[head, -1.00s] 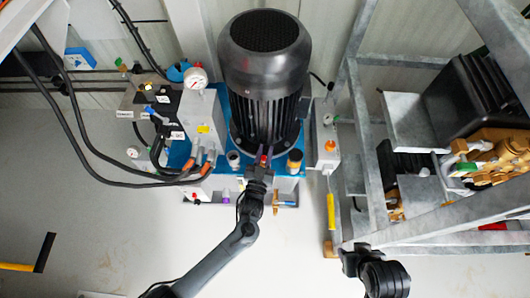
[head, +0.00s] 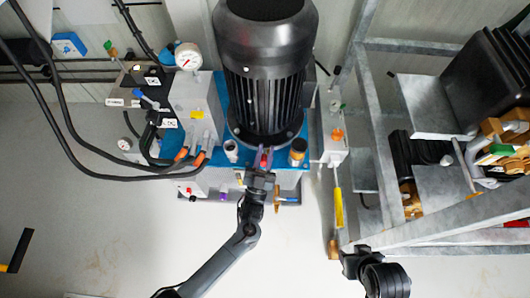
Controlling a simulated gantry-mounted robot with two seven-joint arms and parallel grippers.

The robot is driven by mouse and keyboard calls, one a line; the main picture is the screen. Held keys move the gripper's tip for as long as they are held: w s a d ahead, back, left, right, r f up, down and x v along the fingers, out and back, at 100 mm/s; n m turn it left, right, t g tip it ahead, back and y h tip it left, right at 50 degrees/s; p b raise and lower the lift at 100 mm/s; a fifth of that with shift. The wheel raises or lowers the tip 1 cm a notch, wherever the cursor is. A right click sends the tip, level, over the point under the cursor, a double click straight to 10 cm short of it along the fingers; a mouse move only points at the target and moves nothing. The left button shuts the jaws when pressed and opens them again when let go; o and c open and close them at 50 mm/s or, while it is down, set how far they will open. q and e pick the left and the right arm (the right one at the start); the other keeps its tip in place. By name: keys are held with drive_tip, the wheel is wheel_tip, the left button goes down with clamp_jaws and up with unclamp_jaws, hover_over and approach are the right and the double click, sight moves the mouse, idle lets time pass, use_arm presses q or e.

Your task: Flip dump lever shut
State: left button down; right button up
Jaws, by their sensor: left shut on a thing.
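My left gripper (head: 264,165) is shut on a small red part at the front of the blue pump base (head: 290,181), just below the large black motor (head: 265,75). The fingers cover most of this part, and I cannot tell by its shape whether it is the dump lever. A lever with a blue handle (head: 149,101) sits on the valve block at the left, apart from the gripper. Part of my right arm shows at the lower right; its gripper is not visible.
A gauge (head: 188,56) and black hoses (head: 75,148) stand left of the motor. A gold-topped cap (head: 297,150) is close right of my left gripper. A yellow-handled lever (head: 338,208) hangs beside the grey metal frame (head: 377,130).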

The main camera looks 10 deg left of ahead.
use_arm(q)
drive_tip(key=c, duration=1)
unclamp_jaws()
drive_tip(key=shift+c, duration=0.2)
drive_tip(key=shift+s+f, duration=0.2)
drive_tip(key=shift+s, duration=0.15)
drive_tip(key=p+v, duration=0.2)
drive_tip(key=v, duration=0.8)
